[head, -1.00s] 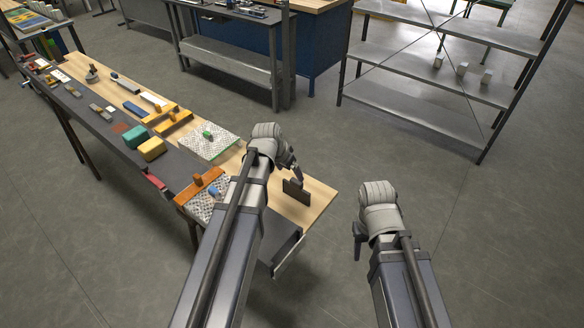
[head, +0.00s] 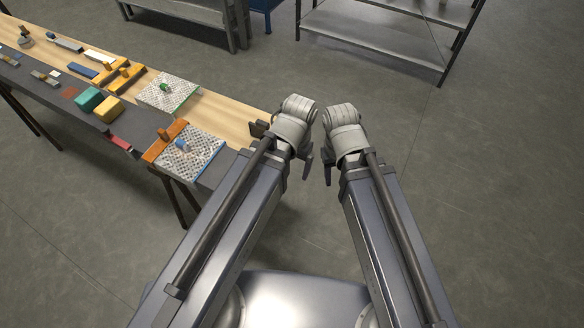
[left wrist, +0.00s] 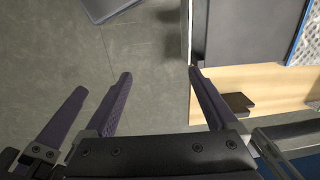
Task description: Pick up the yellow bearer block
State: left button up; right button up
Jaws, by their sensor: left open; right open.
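A yellow block (head: 108,109), which I take to be the bearer block, lies on the dark strip of the long bench at left in the head view. My left gripper (head: 305,168) is open and empty, just off the bench's right end, well away from the yellow block. In the left wrist view its spread fingers (left wrist: 160,72) have floor and the bench edge between them. My right gripper (head: 328,172) is open and empty, close to the right of the left one, over the floor.
The bench (head: 222,122) carries two patterned plates (head: 166,94), an orange bar (head: 164,141), yellow-orange pieces (head: 124,77) and a dark upright piece (head: 258,128) near my left arm. A grey shelf rack (head: 378,38) stands behind. Floor at right is clear.

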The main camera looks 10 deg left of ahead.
aim_at(111, 108)
jog(key=u, duration=1.65)
jog(key=z, duration=0.75)
jog(key=j+z, duration=0.4)
jog(key=k+j+z, duration=0.15)
jog(key=j+z, duration=0.25)
jog(key=k+j+z, duration=0.15)
jog(key=j+z, duration=0.25)
jog(key=k+j, duration=0.25)
jog(key=j, duration=0.2)
jog(key=k+j+z, duration=0.15)
jog(key=j, duration=0.3)
jog(key=k+j, duration=0.35)
jog(key=j+z, duration=0.05)
jog(key=j, duration=0.05)
